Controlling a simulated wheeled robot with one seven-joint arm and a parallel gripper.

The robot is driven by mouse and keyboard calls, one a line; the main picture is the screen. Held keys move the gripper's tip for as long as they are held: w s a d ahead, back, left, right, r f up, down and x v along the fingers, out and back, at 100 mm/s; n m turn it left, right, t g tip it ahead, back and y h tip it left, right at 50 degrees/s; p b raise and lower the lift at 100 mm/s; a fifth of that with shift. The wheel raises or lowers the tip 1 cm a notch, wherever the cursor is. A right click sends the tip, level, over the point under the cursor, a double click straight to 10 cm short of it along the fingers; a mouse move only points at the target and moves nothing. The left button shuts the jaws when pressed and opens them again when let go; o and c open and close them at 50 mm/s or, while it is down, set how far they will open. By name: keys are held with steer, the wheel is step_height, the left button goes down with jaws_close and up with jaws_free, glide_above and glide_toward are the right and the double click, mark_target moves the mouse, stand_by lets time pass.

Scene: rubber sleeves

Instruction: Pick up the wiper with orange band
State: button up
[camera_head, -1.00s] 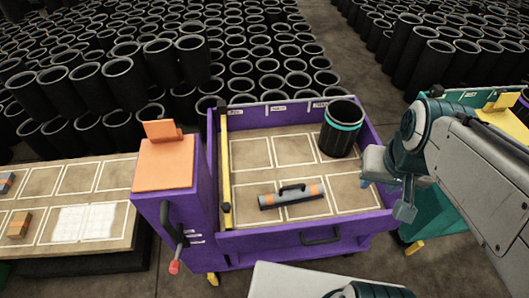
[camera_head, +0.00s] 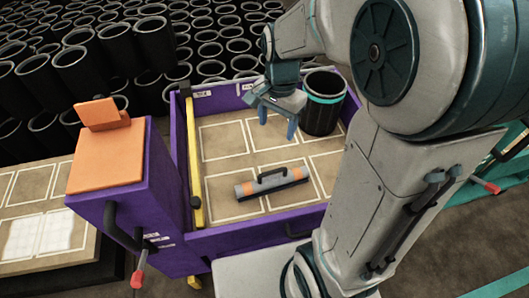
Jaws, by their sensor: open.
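The wiper (camera_head: 271,186) is a grey bar with orange bands near its ends and a black handle on top. It lies on the tan floor of the purple cart (camera_head: 245,232), across the white-outlined squares. My gripper (camera_head: 278,132) is open and empty, with its blue fingers pointing down. It hangs inside the cart's outline, behind the wiper in the picture and left of the black sleeve, apart from the wiper. My arm covers the right part of the cart.
A black sleeve (camera_head: 320,112) with a teal band stands upright in the cart's back right. A yellow bar (camera_head: 194,165) runs along the cart's left side. An orange-topped purple box (camera_head: 108,160) stands at left. Many black sleeves (camera_head: 85,75) fill the floor behind.

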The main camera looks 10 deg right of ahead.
steer(key=w+f+m+g+b, duration=0.1)
steer(key=w+f+m+b, duration=0.25)
steer(key=f, duration=0.45)
steer(key=w+f+m+g+b, duration=0.1)
steer(key=w+f+m+b, duration=0.25)
steer(key=f, duration=0.45)
steer(key=b, duration=0.2)
glide_toward(272, 178)
steer(key=shift+s+a+f+h, duration=0.15)
steer(key=shift+a+f+h, duration=0.2)
steer(key=shift+f, duration=0.3)
steer(key=f+b, duration=0.1)
steer(key=f, duration=0.2)
steer(key=s+f+b, duration=0.1)
steer(key=f, duration=0.2)
steer(key=shift+s+d+f, duration=0.1)
steer(key=shift+s+f, duration=0.05)
steer(key=c, duration=1.3)
